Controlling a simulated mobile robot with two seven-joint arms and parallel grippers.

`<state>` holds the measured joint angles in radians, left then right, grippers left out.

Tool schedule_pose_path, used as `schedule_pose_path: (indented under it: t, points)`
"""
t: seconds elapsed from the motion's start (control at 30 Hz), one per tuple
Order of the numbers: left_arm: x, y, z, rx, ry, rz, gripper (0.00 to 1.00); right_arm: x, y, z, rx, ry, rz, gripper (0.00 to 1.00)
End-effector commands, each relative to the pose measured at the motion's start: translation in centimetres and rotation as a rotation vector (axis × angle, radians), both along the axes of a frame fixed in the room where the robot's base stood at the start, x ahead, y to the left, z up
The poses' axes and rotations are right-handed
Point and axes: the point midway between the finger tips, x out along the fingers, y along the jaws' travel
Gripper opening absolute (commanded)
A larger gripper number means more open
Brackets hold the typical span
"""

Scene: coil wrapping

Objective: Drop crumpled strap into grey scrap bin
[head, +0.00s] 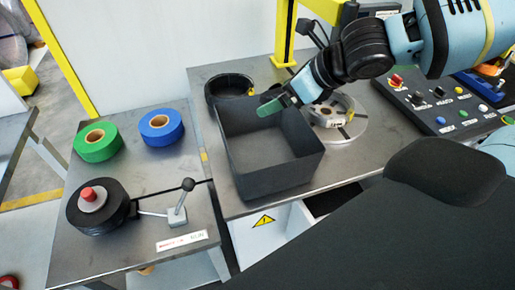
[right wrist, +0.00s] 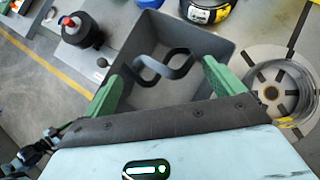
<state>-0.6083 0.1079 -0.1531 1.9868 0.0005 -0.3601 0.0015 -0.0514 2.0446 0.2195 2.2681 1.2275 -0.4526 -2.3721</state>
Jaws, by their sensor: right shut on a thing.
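The grey scrap bin (head: 270,175) is an open box on the steel table. It looks empty inside. It also shows in the right wrist view (right wrist: 205,42). My right gripper (head: 280,101) is over the bin's far rim, its green fingers pointing down and left. In the right wrist view, my right gripper (right wrist: 165,72) is shut on the crumpled strap (right wrist: 166,67), a dark twisted loop spanning between the fingertips above the bin opening. In the head view the strap is mostly hidden behind the fingers. My left gripper is in neither view.
A black ring (head: 228,88) stands behind the bin, and a round metal turntable (head: 338,128) is to its right. A control panel (head: 440,105) is further right. The left table holds green tape (head: 98,142), blue tape (head: 161,127) and a black roll (head: 97,210).

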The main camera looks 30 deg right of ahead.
Motion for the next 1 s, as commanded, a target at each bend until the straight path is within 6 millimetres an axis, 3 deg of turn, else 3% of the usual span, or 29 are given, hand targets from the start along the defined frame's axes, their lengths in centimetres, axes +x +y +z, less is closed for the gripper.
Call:
schedule_pose_path:
  t: [0.03, 0.13, 0.57, 0.6, 0.63, 0.87, 1.0]
  points:
    - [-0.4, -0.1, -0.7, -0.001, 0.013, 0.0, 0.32, 0.0, 0.0, -1.0, 0.002, 0.005, 0.001, 0.72]
    - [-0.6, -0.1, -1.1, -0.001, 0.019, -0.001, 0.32, 0.0, 0.1, -1.5, 0.002, 0.003, 0.001, 0.72]
    - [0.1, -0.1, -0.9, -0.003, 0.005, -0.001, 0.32, 0.0, 0.0, -1.6, 0.0, -0.003, 0.001, 0.72]
    - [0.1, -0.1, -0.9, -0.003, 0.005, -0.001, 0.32, 0.0, 0.0, -1.6, 0.0, -0.003, 0.001, 0.97]
    - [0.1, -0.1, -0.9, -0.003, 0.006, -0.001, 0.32, 0.0, 0.0, -1.7, 0.0, -0.003, 0.001, 1.0]
    - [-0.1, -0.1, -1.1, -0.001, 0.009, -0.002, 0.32, -0.1, 0.0, -1.6, 0.001, -0.003, 0.001, 1.0]
    - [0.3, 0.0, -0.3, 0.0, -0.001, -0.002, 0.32, -0.6, -0.3, -0.5, 0.0, -0.008, -0.001, 1.0]
